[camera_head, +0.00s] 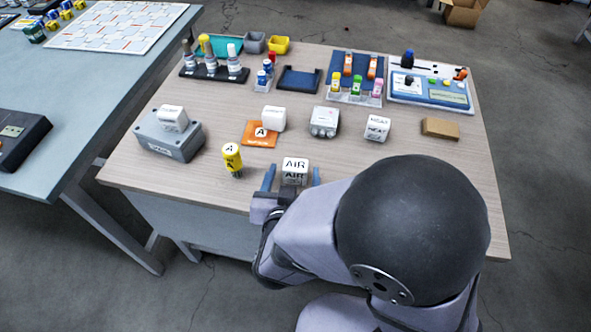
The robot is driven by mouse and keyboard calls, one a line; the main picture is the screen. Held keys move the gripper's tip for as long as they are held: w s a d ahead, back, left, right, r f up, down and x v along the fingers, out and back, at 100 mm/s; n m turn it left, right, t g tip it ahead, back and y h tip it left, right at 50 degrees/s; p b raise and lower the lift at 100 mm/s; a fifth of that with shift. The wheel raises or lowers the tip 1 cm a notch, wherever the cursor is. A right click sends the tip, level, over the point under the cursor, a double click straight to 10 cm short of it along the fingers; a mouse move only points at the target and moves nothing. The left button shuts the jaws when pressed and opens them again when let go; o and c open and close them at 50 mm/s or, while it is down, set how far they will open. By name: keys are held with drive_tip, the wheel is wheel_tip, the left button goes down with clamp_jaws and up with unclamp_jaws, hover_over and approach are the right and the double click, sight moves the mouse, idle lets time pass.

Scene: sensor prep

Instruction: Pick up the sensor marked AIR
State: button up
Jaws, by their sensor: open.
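The sensor marked AIR (295,165) is a small white block with black lettering on its top and front. It stands upright near the front edge of the table. My gripper (292,176) is open, with one blue finger to the left of the AIR sensor and one to its right. The sensor appears to lie between the fingers or just beyond them, and I cannot tell whether either finger touches it. My arm comes in from the lower right and hides part of the table's front edge.
A yellow cylinder marked A (232,158) stands close to the left of my gripper. Behind are an orange card (257,140), a white block (273,118), a grey-white device (324,122) and another marked white block (377,128). A grey box (165,140) sits left. The table's right front is clear.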

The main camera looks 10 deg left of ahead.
sight(297, 160)
drive_tip(key=shift+b+x, duration=0.6)
drive_tip(key=shift+x, duration=3)
drive_tip(key=c, duration=1.2)
